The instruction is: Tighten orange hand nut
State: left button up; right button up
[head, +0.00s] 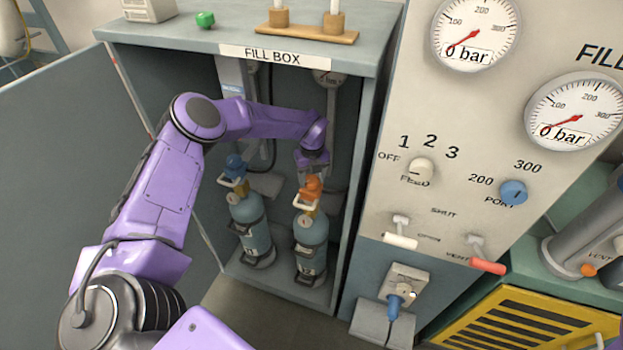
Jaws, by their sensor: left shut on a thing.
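The orange hand nut (312,186) sits on top of the right cylinder (311,240), which stands upright inside the fill box. My left arm reaches into the box from the left. My left gripper (312,172) points down over the orange nut and is shut on it; the fingertips are small and partly hidden in this view. A blue hand nut (235,166) tops the left cylinder (249,222), which also stands upright in the box. My right gripper is not in view.
The fill box (371,80) has an open door (60,180) at left. At right is a panel with two gauges (476,34), a FEED knob (421,170), a blue PORT knob (513,192), a white lever (400,240) and a red-handled lever (487,267). A yellow vented box (530,325) stands lower right.

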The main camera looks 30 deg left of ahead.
aim_at(313, 180)
pick_arm(q)
jog(key=n+b, duration=0.1)
jog(key=b, duration=0.1)
jog(key=n+b, duration=0.1)
jog(key=n, duration=0.1)
jog(key=n+b, duration=0.1)
jog(key=b, duration=0.1)
jog(key=shift+w+f+b, duration=0.1)
jog(key=shift+f+b, duration=0.15)
jog(key=shift+b, duration=0.1)
jog(key=shift+r+n+b, duration=0.25)
jog(key=shift+n+b, duration=1.35)
jog(key=shift+n, duration=0.1)
jog(key=o, duration=1)
jog(key=shift+o, duration=0.2)
notch_tip(313, 180, up, 11)
jog(key=b, duration=0.1)
jog(key=shift+f, duration=0.2)
